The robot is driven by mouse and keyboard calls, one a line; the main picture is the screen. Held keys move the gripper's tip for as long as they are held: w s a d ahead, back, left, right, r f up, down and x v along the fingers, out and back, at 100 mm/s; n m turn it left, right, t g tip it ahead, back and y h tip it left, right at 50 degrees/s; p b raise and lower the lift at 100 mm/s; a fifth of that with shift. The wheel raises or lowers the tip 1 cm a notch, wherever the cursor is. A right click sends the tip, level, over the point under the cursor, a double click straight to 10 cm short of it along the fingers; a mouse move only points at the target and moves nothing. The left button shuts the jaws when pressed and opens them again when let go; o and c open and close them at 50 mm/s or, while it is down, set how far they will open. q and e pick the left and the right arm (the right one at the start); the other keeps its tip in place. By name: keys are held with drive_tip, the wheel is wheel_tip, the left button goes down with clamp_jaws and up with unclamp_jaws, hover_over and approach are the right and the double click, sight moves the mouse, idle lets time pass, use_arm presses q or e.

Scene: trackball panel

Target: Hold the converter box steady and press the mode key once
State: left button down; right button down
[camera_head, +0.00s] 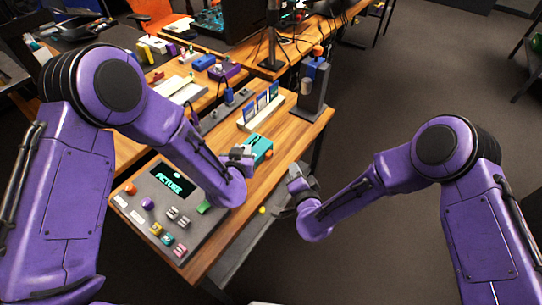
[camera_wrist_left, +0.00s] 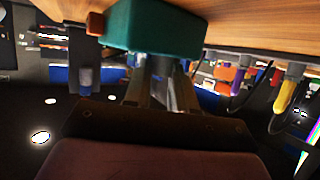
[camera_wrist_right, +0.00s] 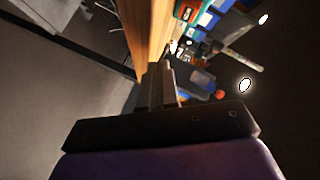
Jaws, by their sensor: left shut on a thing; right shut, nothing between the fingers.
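The teal converter box (camera_head: 261,146) stands on the wooden table near its right edge. An orange key (camera_head: 269,154) shows on its right side; I take it for the mode key. In the left wrist view the box (camera_wrist_left: 155,28) is at the jaws, with the orange part (camera_wrist_left: 95,23) at its left end. My left gripper (camera_head: 244,152) is shut on the box. My right gripper (camera_head: 293,171) is shut and empty, off the table's right edge and apart from the box. In the right wrist view the teal box (camera_wrist_right: 188,9) is at the top, partly cut off.
A rack of blue cards (camera_head: 262,108) and a grey post with a blue device (camera_head: 313,85) stand behind the box. Floor is open at right.

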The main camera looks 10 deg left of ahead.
sight(281, 169)
drive_tip(key=shift+w+a, duration=0.4)
drive_tip(key=shift+a, duration=0.3)
drive_tip(key=shift+w+a, duration=0.35)
drive_tip(key=shift+a, duration=0.4)
drive_tip(key=shift+w+a, duration=0.4)
drive_tip(key=shift+a, duration=0.3)
drive_tip(key=shift+a, duration=0.1)
drive_tip(key=shift+w+a, duration=0.2)
drive_tip(key=shift+a, duration=0.1)
drive_tip(key=shift+w+a, duration=0.25)
drive_tip(key=shift+a, duration=0.2)
idle(0.9)
drive_tip(key=shift+d, duration=0.1)
drive_tip(key=shift+s+d, duration=0.45)
drive_tip(key=shift+d, duration=0.3)
drive_tip(key=s+d, duration=0.1)
drive_tip(key=d, duration=0.1)
drive_tip(key=s+d, duration=0.1)
drive_tip(key=d, duration=0.1)
drive_tip(key=shift+s+d, duration=0.2)
